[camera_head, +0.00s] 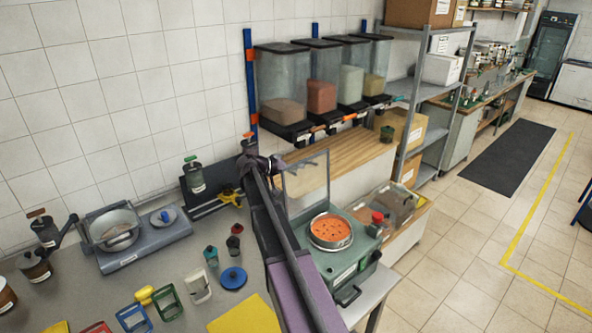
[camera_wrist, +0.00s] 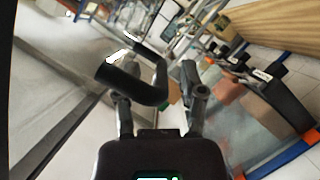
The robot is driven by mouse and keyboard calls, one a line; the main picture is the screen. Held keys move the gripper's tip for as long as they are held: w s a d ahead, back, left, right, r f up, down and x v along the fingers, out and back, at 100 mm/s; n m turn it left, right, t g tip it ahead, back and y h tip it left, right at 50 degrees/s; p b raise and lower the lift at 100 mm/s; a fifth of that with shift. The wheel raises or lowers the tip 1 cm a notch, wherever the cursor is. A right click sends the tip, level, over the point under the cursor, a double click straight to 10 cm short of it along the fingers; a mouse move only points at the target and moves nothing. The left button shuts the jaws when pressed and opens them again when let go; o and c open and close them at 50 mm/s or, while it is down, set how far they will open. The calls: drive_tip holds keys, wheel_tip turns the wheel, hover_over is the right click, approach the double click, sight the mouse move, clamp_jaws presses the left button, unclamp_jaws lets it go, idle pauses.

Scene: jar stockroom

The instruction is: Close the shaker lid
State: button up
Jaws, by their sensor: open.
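The shaker (camera_head: 345,262) is a green box on the right end of the bench, with a round metal sieve (camera_head: 331,231) of orange pieces on top. Its clear lid (camera_head: 308,180) stands open, tilted up at the back. My gripper (camera_head: 265,164) is high beside the lid's upper left edge. In the wrist view my gripper (camera_wrist: 160,92) is open. A thick black bent bar (camera_wrist: 130,78) shows at its left finger; I cannot tell whether it is a handle of the lid or whether they touch. My arm hides part of the shaker's left side.
Bulk dispensers (camera_head: 320,85) hang on the wall behind the wooden counter (camera_head: 325,150). A grey scale (camera_head: 145,245), small jars and coloured clips lie to the left. A clear bin (camera_head: 385,205) stands right of the shaker. The floor at the right is open.

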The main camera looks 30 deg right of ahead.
clamp_jaws()
drive_tip(key=shift+s, duration=0.15)
